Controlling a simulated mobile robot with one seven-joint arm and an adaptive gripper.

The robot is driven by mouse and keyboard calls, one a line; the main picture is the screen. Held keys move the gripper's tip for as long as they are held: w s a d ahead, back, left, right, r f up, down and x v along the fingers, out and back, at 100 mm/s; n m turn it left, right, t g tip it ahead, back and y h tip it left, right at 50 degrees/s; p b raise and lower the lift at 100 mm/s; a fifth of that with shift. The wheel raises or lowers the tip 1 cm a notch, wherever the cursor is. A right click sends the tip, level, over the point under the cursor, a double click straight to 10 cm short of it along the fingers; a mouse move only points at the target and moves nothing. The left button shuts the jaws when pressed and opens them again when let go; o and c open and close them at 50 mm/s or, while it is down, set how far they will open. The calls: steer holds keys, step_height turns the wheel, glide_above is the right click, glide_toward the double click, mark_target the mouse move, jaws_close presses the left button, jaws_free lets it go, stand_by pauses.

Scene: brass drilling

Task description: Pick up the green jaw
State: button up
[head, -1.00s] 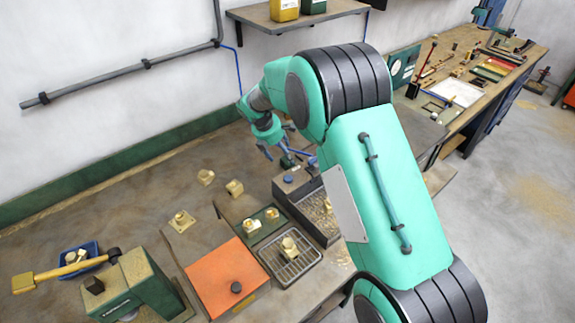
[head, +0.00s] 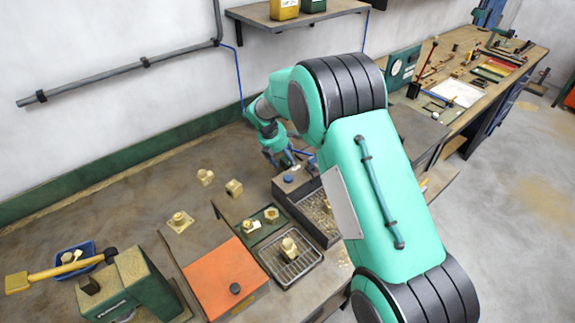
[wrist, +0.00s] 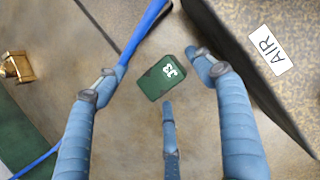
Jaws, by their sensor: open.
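The green jaw (wrist: 160,77) is a small dark green block with white marking that looks like "J3". It lies flat on the brown bench top (wrist: 135,120) in the wrist view. My gripper (wrist: 163,80) has three blue-grey fingers, spread open around the block with visible gaps. Nothing is held. In the head view my gripper (head: 280,157) hangs low over the bench by the wall, just behind the dark box with a blue knob. I cannot make out the green jaw in the head view.
A dark box with an "AIR" label (wrist: 265,50) stands close on the right in the wrist view. A blue hose (wrist: 145,30) runs beside the left finger. A brass piece (wrist: 17,66) lies at the left. Brass parts, a wire rack (head: 291,262) and an orange plate (head: 222,275) are nearer.

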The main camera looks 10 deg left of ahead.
mark_target(286, 161)
steer(key=c, duration=1.6)
steer(key=shift+r, duration=0.2)
steer(key=shift+c, duration=0.7)
step_height(286, 161, up, 10)
steer(key=p, duration=0.2)
steer(key=shift+f+p, duration=0.15)
steer(key=shift+p, duration=0.15)
jaws_close()
